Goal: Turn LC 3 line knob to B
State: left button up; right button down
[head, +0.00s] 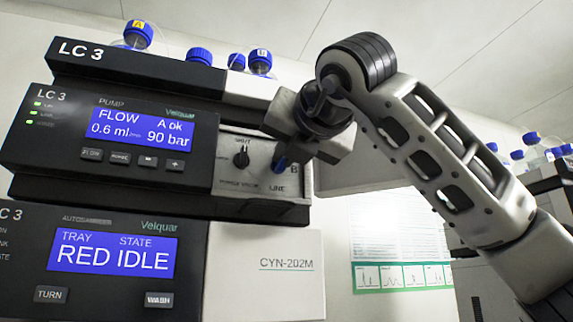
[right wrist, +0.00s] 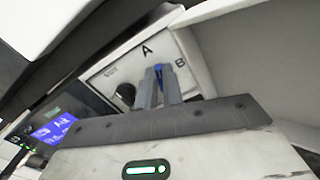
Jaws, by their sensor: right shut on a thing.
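The LC 3 stack's pump unit (head: 110,135) has a white valve panel (head: 228,180) on its right side. The blue LINE knob (head: 279,165) sits on that panel, with the letter B to its right. My right gripper (head: 284,157) is shut on this knob and covers much of it. In the right wrist view the blue knob (right wrist: 159,72) shows at the fingertips, with the letter A above and B to the right. I cannot tell which letter its pointer faces. My left gripper is not in view.
A black knob (head: 241,158) sits just left of the blue one on the same panel. The autosampler unit (head: 100,262) is below, and blue-capped bottles (head: 138,36) stand on top. Another dark instrument (head: 552,190) stands at the far right.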

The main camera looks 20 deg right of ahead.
jog(key=m+b, duration=0.2)
jog(key=m, duration=0.1)
jog(key=m+b, duration=0.1)
jog(key=shift+d+f+m, duration=0.1)
jog(key=shift+f+m, duration=0.15)
jog(key=shift+m, duration=0.05)
pick_arm(q)
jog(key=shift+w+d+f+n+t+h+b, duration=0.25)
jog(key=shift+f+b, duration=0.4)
jog(key=shift+b, duration=0.35)
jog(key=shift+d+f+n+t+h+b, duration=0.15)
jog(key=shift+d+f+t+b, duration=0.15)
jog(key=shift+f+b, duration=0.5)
pick_arm(e)
jog(key=shift+d+f+m, duration=0.1)
jog(key=shift+m, duration=2.3)
jog(key=shift+d+f+m, duration=0.1)
jog(key=shift+m, duration=2.3)
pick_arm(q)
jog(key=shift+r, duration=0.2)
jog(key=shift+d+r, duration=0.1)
pick_arm(e)
jog(key=c, duration=1.5)
grip_release()
jog(key=shift+c, duration=0.2)
jog(key=shift+s, duration=0.1)
